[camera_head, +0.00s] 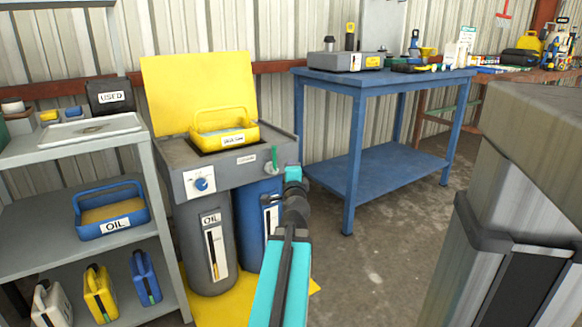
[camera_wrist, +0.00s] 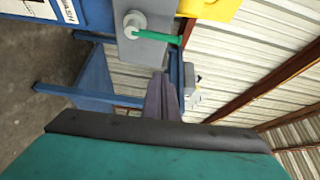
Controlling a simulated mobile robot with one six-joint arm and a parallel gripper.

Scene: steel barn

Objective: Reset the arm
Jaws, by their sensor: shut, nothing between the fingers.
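My gripper shows in the wrist view (camera_wrist: 161,82) as two dark fingers held together, with nothing between them. My teal arm reaches up from the bottom middle of the head view toward the grey oil station (camera_head: 240,165). In that view the fingers cannot be made out past the dark wrist. The station's green lever (camera_head: 274,158) is just beyond the wrist end. In the wrist view the green lever (camera_wrist: 162,38) sticks out sideways from a round grey knob, above the fingertips in the picture. No contact with it is visible.
A yellow tray (camera_head: 223,138) sits on the station before a raised yellow lid (camera_head: 197,82). A grey shelf (camera_head: 65,150) at left holds a blue oil tray (camera_head: 110,222) and jugs. A blue table (camera_head: 375,85) stands behind right. Bare floor (camera_head: 375,265) lies right of my arm.

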